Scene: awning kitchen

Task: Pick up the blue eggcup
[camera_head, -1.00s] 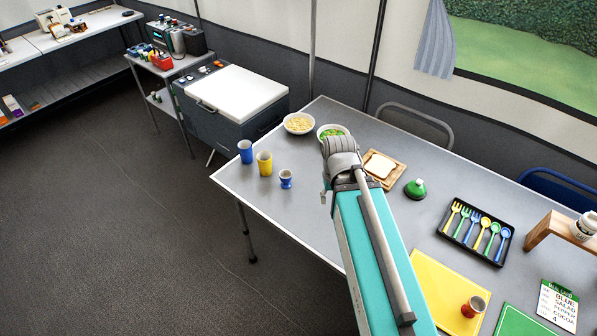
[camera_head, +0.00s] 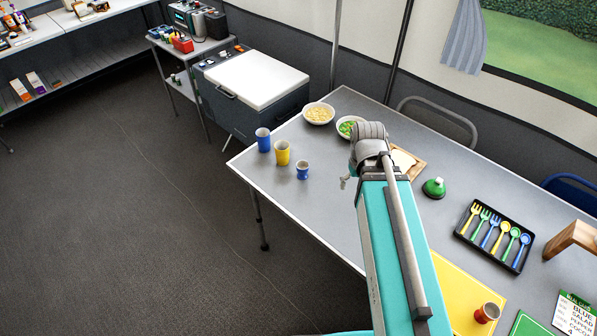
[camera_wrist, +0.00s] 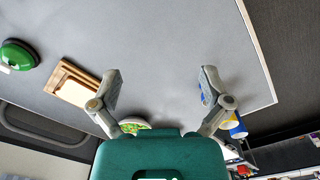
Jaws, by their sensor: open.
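The blue eggcup (camera_head: 303,171) stands upright on the grey table (camera_head: 285,208), near its left edge. It is the smallest of a row of cups there. My gripper (camera_wrist: 160,88) is open and empty in the wrist view, with bare table between its fingers. In the head view it is mostly hidden by my arm, and a bit of it shows right of the eggcup, apart from it. In the wrist view a speck of blue shows by the right finger; I cannot tell if it is the eggcup.
A yellow cup (camera_head: 282,152) and a taller blue cup (camera_head: 263,139) stand left of the eggcup. Bowls of pale food (camera_head: 319,113) and green food (camera_head: 347,127) stand behind.

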